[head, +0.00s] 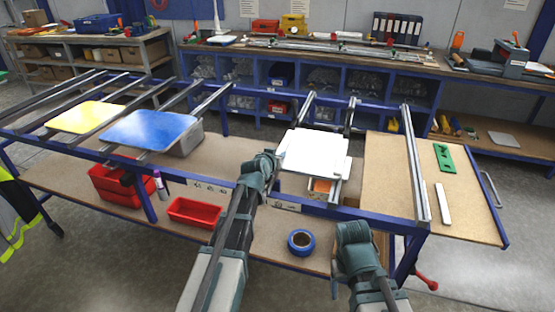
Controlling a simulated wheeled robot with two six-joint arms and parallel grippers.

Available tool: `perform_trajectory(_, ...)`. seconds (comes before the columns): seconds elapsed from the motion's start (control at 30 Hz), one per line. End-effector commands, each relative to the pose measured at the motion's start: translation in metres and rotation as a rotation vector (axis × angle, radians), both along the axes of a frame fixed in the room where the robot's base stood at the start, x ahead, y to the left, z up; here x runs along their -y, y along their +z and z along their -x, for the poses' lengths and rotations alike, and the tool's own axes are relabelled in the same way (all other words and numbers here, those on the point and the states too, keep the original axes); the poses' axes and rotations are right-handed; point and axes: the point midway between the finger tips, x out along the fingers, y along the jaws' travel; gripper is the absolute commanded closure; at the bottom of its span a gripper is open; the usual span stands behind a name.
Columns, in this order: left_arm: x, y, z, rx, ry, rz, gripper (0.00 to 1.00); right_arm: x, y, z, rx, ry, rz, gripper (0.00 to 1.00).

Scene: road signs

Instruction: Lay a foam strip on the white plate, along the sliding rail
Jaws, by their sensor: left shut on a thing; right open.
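The white plate (312,153) lies across aluminium rails in the middle of the blue frame, with stepped white edges. A metal rail (349,118) runs out from its far side; I cannot tell which rail is the sliding one. My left gripper (268,158) is at the plate's left edge and seems shut on it; its fingertips are hard to make out. My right gripper (353,230) is open and empty, in front of the plate and lower right. A thin white strip (443,204), perhaps foam, lies on the brown board (468,213) at the right.
A green piece with holes (444,157) lies on the same board. Blue (150,128) and yellow (85,117) plates lie at the left. Red bins (194,211) and blue tape (301,241) sit on the lower shelf.

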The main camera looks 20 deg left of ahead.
Motion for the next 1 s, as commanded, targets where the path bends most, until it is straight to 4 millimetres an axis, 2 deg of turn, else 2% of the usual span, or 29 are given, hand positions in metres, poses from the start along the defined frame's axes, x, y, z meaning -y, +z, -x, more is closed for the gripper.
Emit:
perform_trajectory(0.27,0.0,-0.002,0.0,0.0,0.0,0.0,1.0,0.0,-0.003,0.0,0.0,0.0,0.0,0.31)
perform_trajectory(0.3,0.0,-0.003,0.0,0.0,0.0,0.0,0.65,0.0,-0.003,0.0,0.0,0.0,0.0,0.31)
perform_trajectory(0.47,0.0,-0.002,0.0,-0.001,0.0,0.0,0.37,0.0,-0.001,0.0,0.0,0.0,0.0,0.31)
perform_trajectory(0.9,0.0,0.003,0.0,-0.001,0.0,0.0,0.37,0.0,0.003,0.0,0.0,0.0,0.0,0.31)
perform_trajectory(1.0,0.0,0.007,0.011,0.0,0.0,0.001,0.37,0.0,0.007,0.0,0.0,0.0,0.0,0.31)
